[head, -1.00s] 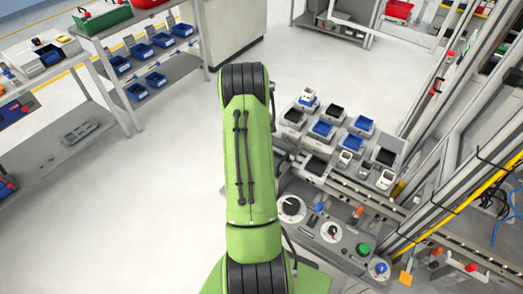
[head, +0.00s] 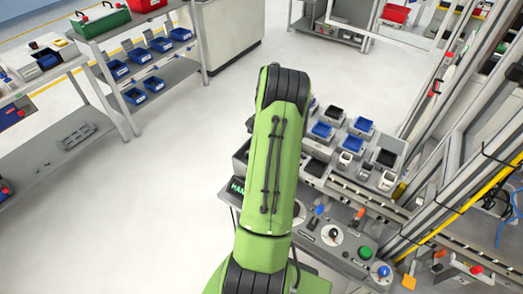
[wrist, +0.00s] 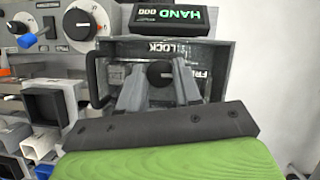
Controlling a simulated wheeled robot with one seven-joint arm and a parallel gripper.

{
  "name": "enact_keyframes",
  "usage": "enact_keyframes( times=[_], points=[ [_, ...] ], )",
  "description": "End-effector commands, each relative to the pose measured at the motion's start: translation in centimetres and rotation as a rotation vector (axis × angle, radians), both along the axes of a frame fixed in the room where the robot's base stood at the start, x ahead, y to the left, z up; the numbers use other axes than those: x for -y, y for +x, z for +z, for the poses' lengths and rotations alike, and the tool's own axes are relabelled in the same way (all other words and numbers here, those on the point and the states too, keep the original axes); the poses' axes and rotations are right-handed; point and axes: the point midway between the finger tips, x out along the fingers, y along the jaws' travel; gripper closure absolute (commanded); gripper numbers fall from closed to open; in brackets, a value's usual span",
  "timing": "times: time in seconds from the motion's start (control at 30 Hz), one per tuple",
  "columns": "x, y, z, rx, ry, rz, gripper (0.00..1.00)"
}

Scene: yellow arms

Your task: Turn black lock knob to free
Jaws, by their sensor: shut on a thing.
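The black lock knob (wrist: 159,72) is in the middle of the wrist view, on a grey panel below a box with green lettering that reads HAND (wrist: 172,15). The word LOCK shows above the knob, and a partly hidden label starting FR is to its right. My gripper (wrist: 160,82) is shut on the knob, with one grey finger on each side. A light mark shows on the knob's face, but I cannot tell its exact angle. In the head view my green arm hides the knob and gripper; part of the lettered box (head: 237,187) shows beside it.
A black handle (wrist: 95,80) stands left of the knob. Further left are a blue selector knob (wrist: 27,38) and open bins (wrist: 50,103). In the head view, a tray area with blue bins (head: 322,130) lies right of my arm. Open floor (head: 150,200) lies left.

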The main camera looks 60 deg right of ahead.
Motion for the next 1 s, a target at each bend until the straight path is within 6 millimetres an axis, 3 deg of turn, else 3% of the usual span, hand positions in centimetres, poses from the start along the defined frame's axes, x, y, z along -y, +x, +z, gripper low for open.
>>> enact_keyframes(
  times=[0.57, 0.6, 0.73, 1.0],
  points=[
    [0.03, -0.04, 0.02, 0.000, -0.001, -0.032, 0.97],
    [0.03, -0.04, 0.02, 0.000, -0.001, -0.032, 0.62],
    [0.03, -0.04, 0.01, 0.000, -0.001, -0.031, 0.42],
    [0.04, -0.03, 0.06, 0.000, -0.001, -0.030, 0.41]
  ],
)
